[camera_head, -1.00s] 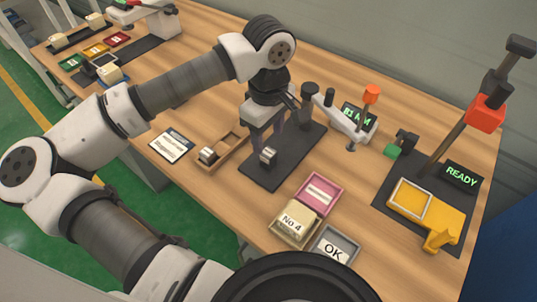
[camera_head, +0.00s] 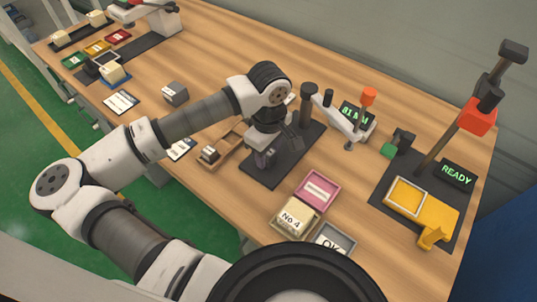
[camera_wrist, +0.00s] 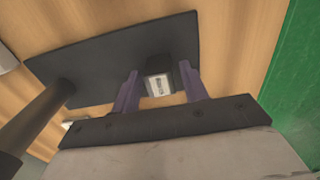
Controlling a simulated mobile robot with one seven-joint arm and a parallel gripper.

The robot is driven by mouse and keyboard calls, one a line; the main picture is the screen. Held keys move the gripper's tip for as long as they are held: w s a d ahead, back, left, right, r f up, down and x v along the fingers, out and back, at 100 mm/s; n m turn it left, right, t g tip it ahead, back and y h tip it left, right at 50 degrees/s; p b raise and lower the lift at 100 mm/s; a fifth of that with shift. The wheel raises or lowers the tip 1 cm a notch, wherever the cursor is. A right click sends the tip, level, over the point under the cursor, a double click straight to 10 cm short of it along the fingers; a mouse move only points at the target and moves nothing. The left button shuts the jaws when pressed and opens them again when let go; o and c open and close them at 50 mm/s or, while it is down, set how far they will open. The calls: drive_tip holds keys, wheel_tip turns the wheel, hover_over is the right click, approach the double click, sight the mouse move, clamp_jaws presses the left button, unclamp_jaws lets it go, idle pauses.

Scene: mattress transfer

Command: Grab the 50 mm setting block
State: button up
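A small grey setting block (camera_wrist: 160,78) with a pale label is on the dark mat (camera_wrist: 100,58) of the gauge stand. The label is too small to read. In the wrist view my gripper (camera_wrist: 160,82) is open, with one dark finger on each side of the block and a narrow gap on both sides. In the head view my gripper (camera_head: 265,158) is low over the mat (camera_head: 286,162), and its fingers mostly hide the block. Another labelled block (camera_head: 209,153) sits in the wooden tray (camera_head: 228,152) to the left.
The gauge arm (camera_head: 345,122) and its post (camera_head: 308,102) stand just right of my gripper. A pink bin (camera_head: 330,187), a No 4 box (camera_head: 293,216) and an OK bin (camera_head: 335,239) are in front. A grey cube (camera_head: 175,93) lies farther left.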

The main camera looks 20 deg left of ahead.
clamp_jaws()
drive_tip(key=shift+r, duration=0.1)
